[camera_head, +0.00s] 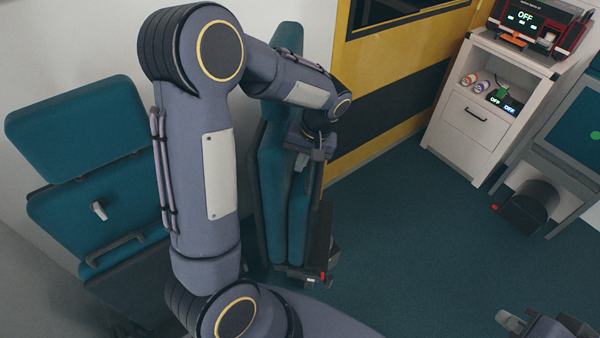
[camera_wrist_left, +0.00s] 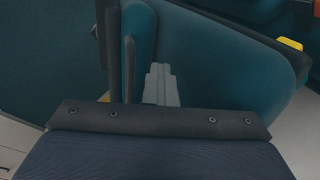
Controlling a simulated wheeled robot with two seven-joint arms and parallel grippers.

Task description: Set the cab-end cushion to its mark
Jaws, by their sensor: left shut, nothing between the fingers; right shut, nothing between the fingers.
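Upright teal cushions (camera_head: 272,190) of a folded seat stand in the middle of the head view, partly behind my left arm. I cannot tell which cushion is the cab-end one, and I see no clear mark. My left gripper (camera_head: 302,161) is shut and empty, pointing down beside the upper part of these cushions. In the left wrist view its grey fingers (camera_wrist_left: 160,86) are together in front of a teal panel (camera_wrist_left: 215,60); contact cannot be told. My right gripper (camera_head: 512,321) is shut and empty at the bottom right, cut off by the frame edge.
Another teal seat (camera_head: 75,125) with a handle is at the left wall. A yellow and black door (camera_head: 400,80) is behind. A white cabinet (camera_head: 480,125) with a red device (camera_head: 530,25) stands at the back right. The teal floor (camera_head: 420,240) in the middle is clear.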

